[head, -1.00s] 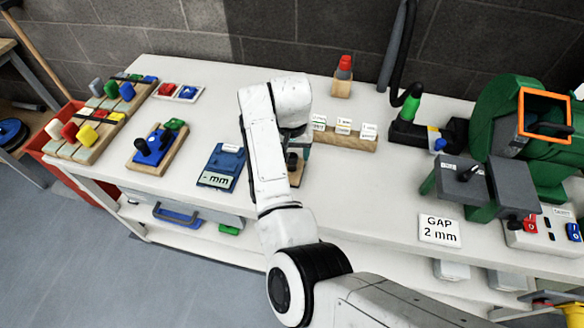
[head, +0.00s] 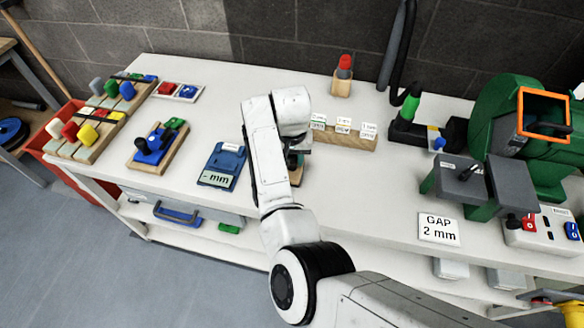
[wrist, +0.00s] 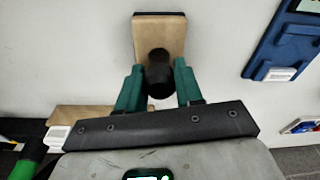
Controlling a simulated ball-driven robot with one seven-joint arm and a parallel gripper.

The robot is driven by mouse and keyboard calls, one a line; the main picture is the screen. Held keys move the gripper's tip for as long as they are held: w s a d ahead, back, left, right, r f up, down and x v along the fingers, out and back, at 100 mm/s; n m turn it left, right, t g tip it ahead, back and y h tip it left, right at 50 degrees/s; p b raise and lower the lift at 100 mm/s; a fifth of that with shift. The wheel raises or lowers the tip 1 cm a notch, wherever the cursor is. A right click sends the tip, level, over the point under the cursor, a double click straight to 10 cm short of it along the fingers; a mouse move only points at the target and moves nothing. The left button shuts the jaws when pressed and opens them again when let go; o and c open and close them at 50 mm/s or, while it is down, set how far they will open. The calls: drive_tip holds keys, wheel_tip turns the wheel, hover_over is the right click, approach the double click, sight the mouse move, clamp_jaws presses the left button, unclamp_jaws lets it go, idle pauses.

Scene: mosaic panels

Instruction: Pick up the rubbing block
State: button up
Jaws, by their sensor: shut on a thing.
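The rubbing block is a wooden block (wrist: 160,27) with a dark round knob (wrist: 158,72) and a dark blue edge, at the top middle of the wrist view. In the head view a small part of the block (head: 298,177) shows behind my arm; the rest is hidden. My gripper (wrist: 158,84) has green fingers, one on each side of the knob, and is shut on it. In the head view my gripper (head: 294,160) is mostly hidden by my wrist. I cannot tell whether the block touches the bench.
A blue gauge marked mm (head: 221,167) lies just left of the block. A wooden holder with white labels (head: 343,136) is to the right, with a red-topped block (head: 342,77) behind. A green machine (head: 500,140) stands at far right.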

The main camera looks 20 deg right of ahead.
clamp_jaws()
drive_tip(key=shift+r, duration=0.15)
drive_tip(key=shift+r, duration=0.55)
drive_tip(key=s+a+r+p, duration=0.2)
drive_tip(key=s+a+r, duration=0.2)
drive_tip(key=s+r, duration=0.7)
drive_tip(key=shift+s+a+r, duration=0.2)
drive_tip(key=shift+s+r, duration=0.15)
drive_tip(key=shift+s, duration=0.8)
